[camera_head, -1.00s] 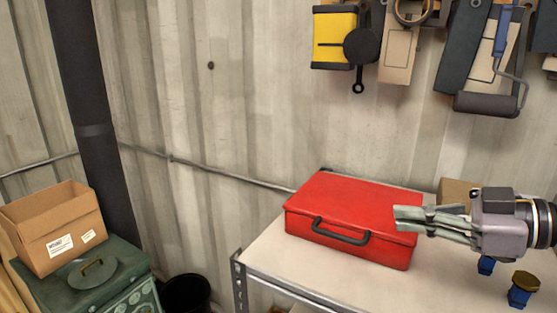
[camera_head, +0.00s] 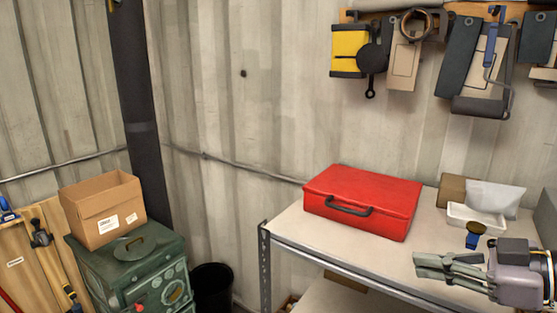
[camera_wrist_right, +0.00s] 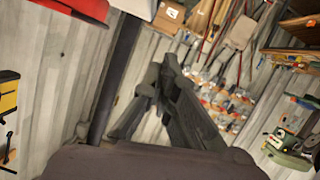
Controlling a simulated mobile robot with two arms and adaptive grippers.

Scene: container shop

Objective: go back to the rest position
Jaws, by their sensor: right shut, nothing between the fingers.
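My right gripper (camera_head: 418,266) shows at the lower right of the head view, its fingers pointing left. It is shut and empty, in front of the table and apart from the red case. In the right wrist view its dark fingers (camera_wrist_right: 160,80) show in the middle. The red toolbox (camera_head: 365,200) with a dark handle lies closed on the pale workbench (camera_head: 300,228). My left gripper is in neither view.
A white tray (camera_head: 476,220) and a blue-based item with a dark cap (camera_head: 474,234) stand at the bench's right. A green cabinet (camera_head: 130,270) bears an open cardboard box (camera_head: 102,208) at the left. A black bin (camera_head: 212,287) stands beside it. Tools hang on the back wall.

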